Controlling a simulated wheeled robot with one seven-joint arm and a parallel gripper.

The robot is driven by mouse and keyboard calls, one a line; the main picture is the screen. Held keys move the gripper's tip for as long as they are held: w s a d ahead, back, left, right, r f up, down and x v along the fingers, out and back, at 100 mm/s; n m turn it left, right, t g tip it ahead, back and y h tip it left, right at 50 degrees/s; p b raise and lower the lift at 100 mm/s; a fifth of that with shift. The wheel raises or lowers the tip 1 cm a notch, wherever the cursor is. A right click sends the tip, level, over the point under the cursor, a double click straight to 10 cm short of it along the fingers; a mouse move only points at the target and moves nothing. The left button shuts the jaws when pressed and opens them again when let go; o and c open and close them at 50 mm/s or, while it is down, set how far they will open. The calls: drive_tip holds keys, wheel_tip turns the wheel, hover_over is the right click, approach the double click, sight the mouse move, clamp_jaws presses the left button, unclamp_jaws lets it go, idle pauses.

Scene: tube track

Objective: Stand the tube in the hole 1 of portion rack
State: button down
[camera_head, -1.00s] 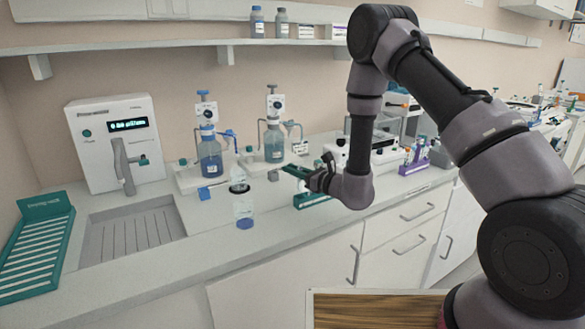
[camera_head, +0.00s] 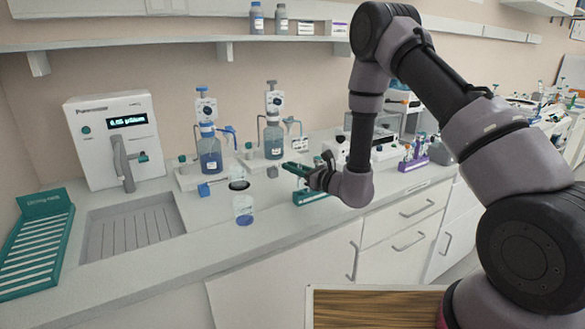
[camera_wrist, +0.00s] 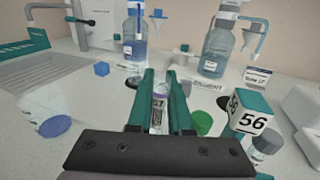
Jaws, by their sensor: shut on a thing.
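My gripper (camera_wrist: 162,78) is shut on a small clear tube (camera_wrist: 158,108) with a printed label; the tube shows between the two green fingers in the wrist view. In the head view my gripper (camera_head: 292,168) is over the bench, just above and behind a small green rack (camera_head: 311,197) with a pale front label. The tube cannot be made out there. A purple rack (camera_head: 413,164) with several small coloured items stands farther right. I cannot tell which rack is the portion rack, and no numbered hole can be read.
In the wrist view a green cap (camera_wrist: 203,122) and a block marked 56 (camera_wrist: 252,112) are close on the right. A sink (camera_head: 130,228) is at left.

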drive_tip(key=shift+f, duration=0.45)
drive_tip(key=shift+f, duration=0.3)
drive_tip(key=shift+f, duration=0.15)
idle(0.5)
drive_tip(key=shift+f, duration=0.5)
drive_tip(key=c, duration=0.8)
unclamp_jaws()
drive_tip(key=shift+o, duration=0.2)
